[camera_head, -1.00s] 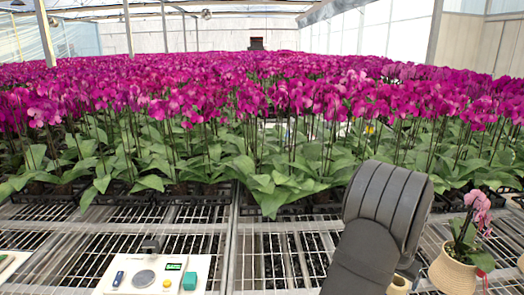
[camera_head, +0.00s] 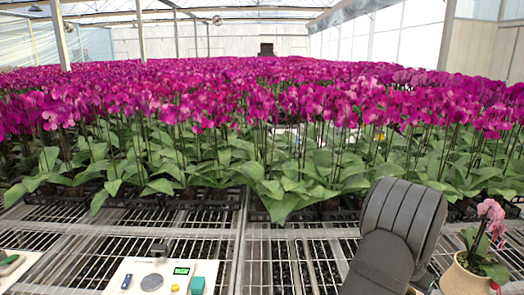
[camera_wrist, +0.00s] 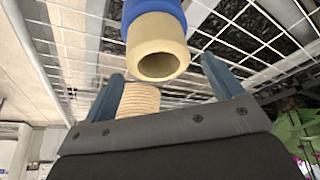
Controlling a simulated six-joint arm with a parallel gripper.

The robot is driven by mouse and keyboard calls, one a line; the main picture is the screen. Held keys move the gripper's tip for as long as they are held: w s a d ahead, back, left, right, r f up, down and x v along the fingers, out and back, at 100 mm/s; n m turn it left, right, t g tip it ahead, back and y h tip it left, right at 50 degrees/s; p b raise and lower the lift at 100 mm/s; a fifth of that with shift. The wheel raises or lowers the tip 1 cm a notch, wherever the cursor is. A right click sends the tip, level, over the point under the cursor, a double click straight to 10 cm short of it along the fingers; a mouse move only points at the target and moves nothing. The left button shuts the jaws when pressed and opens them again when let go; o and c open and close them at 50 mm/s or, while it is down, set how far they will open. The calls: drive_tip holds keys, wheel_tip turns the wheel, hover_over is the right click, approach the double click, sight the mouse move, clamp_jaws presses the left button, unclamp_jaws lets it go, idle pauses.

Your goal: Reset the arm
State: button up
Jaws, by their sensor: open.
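My gripper (camera_wrist: 166,86) shows in the wrist view with its two blue-grey fingers spread apart. A beige hollow tube end with a blue band (camera_wrist: 157,45) appears beyond and between the fingertips. I see no contact with the fingers. A ribbed woven pot (camera_wrist: 138,99) shows behind the left finger, partly hidden by it. In the head view my dark arm (camera_head: 400,225) is bent at the lower right, and it hides the gripper.
Wire-mesh benches (camera_head: 80,245) fill the front. A white panel with a round plate and a green display (camera_head: 140,268) lies at front left. A woven pot with a pink orchid (camera_head: 463,280) stands right of my arm. Dense magenta orchids (camera_head: 250,110) stand behind.

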drive_tip(key=shift+f, duration=1.4)
drive_tip(key=v, duration=1.2)
drive_tip(key=x, duration=1.3)
drive_tip(key=shift+s+a+f, duration=0.1)
drive_tip(key=shift+s, duration=0.05)
wheel_tip(320, 180, up, 5)
drive_tip(key=shift+f, duration=0.25)
drive_tip(key=s+d+r, duration=0.3)
drive_tip(key=s+r, duration=0.4)
drive_tip(key=s, duration=0.4)
drive_tip(key=w+a+n+t+y, duration=0.15)
drive_tip(key=w+a+n, duration=0.45)
drive_tip(key=w+a, duration=1.3)
drive_tip(key=w+a+n+y, duration=0.1)
drive_tip(key=w+a, duration=0.4)
drive_tip(key=a, duration=0.3)
drive_tip(key=w+a+f+n, duration=0.1)
drive_tip(key=w+a+n, duration=0.1)
drive_tip(key=w+a, duration=0.3)
drive_tip(key=w+a+f+n+y, duration=0.1)
drive_tip(key=w+a, duration=0.4)
drive_tip(key=a, duration=0.7)
drive_tip(key=shift+n+y, duration=0.35)
drive_tip(key=shift+n, duration=0.35)
